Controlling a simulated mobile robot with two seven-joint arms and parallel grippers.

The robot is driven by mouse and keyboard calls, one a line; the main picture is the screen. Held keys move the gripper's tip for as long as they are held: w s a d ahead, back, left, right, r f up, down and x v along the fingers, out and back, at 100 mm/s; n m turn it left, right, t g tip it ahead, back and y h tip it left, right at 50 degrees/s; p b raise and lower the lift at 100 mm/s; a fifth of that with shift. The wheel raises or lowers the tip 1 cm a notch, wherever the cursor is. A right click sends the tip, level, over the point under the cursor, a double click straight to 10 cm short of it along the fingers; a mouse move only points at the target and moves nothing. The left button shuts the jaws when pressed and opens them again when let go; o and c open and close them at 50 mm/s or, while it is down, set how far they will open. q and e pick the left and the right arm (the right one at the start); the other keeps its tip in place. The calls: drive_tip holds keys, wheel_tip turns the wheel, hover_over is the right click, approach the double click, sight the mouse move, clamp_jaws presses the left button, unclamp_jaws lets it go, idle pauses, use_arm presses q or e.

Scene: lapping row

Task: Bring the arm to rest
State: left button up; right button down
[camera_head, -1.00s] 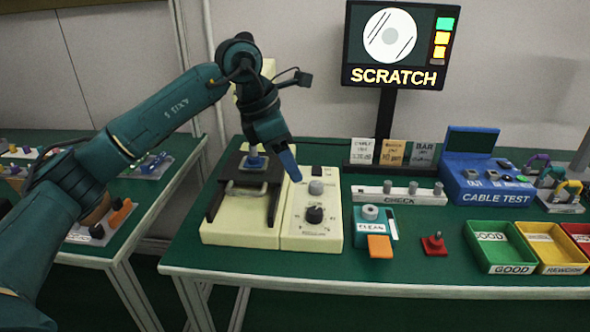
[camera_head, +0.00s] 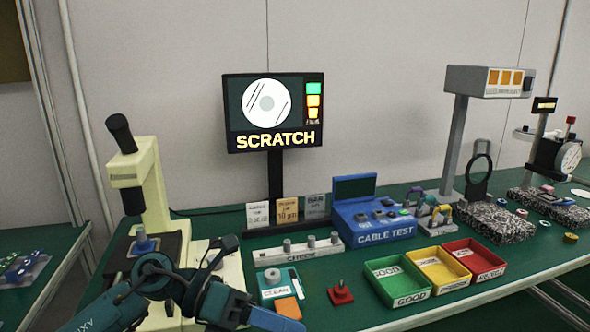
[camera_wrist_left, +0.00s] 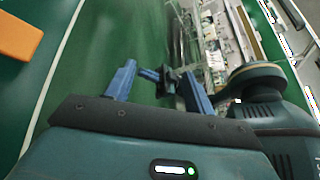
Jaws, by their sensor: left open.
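My left arm (camera_head: 155,290) is folded low at the bottom left of the head view, in front of the microscope and the near part of the bench. Its left gripper (camera_head: 262,318) reaches the bottom edge, pointing right, partly cut off. In the left wrist view the two blue fingers of my left gripper (camera_wrist_left: 160,82) stand apart. A small dark and blue shape shows between or beyond them; I cannot tell what it is. I see nothing clearly gripped. My right gripper is not in view.
A cream microscope (camera_head: 152,185) stands behind the arm. The clean box (camera_head: 270,280) with its orange pad (camera_head: 288,307) is close to the gripper. A red stand (camera_head: 341,293), green tray (camera_head: 388,283) and blue cable tester (camera_head: 370,222) lie to the right. A monitor (camera_head: 240,140) reads SCRATCH.

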use_arm(q)
drive_tip(key=s+d+r+n+t+h, duration=0.1)
drive_tip(key=s+d+r+n+h, duration=0.1)
drive_tip(key=s+n+h, duration=0.3)
drive_tip(key=w+a+f+n+t+y, duration=0.1)
drive_tip(key=a+f+n+t+y, duration=0.2)
drive_tip(key=n+t, duration=0.9)
drive_tip(key=w+a+f+n+t+y, duration=0.1)
drive_tip(key=a+n+t+y, duration=0.4)
drive_tip(key=n, duration=1)
drive_tip(key=s+a+f+n+g+y+p, duration=0.5)
drive_tip(key=f+n+p, duration=0.5)
drive_tip(key=p, duration=0.7)
drive_tip(key=s+a+n+y, duration=0.1)
drive_tip(key=s+y, duration=0.1)
drive_tip(key=y, duration=0.1)
drive_tip(key=shift+s+p, duration=0.3)
drive_tip(key=shift+s, duration=0.05)
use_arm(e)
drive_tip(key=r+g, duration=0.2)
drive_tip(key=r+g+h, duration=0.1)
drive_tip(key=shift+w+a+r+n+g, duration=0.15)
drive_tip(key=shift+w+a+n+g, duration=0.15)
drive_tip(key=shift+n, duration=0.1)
